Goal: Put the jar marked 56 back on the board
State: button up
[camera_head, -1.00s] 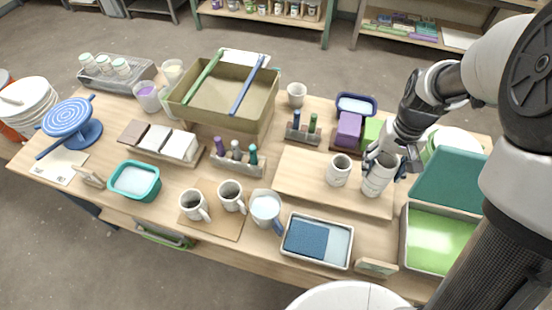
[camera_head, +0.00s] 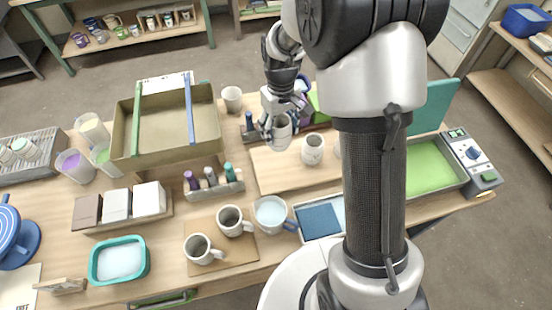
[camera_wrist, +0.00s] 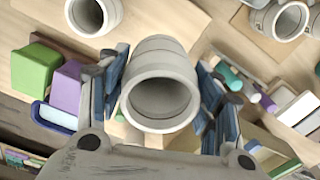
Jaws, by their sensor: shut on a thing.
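My gripper (camera_head: 272,122) is shut on a pale grey-white jar (camera_head: 281,137), near the back left part of the wooden board (camera_head: 272,178). The wrist view shows this jar (camera_wrist: 160,85) between my blue-padded fingers, its open mouth facing the camera. I cannot read a number on it, nor tell whether its base touches the board. A similar jar (camera_head: 313,149) stands on the board just to the right; another pale jar (camera_head: 338,148) is mostly hidden behind my arm. The board's right part is hidden too.
A pen block (camera_head: 215,188) and an olive bin (camera_head: 165,145) stand left of the board. Two mugs (camera_head: 203,250) and a pitcher (camera_head: 270,212) stand in front. A white cup (camera_head: 232,98) is behind. The board's front left is bare.

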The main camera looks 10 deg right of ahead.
notch_tip(320, 180, down, 13)
jog(key=b, duration=0.3)
jog(key=shift+a+f, duration=0.1)
jog(key=shift+f, duration=0.1)
jog(key=shift+f, duration=0.1)
jog(key=o, duration=1.3)
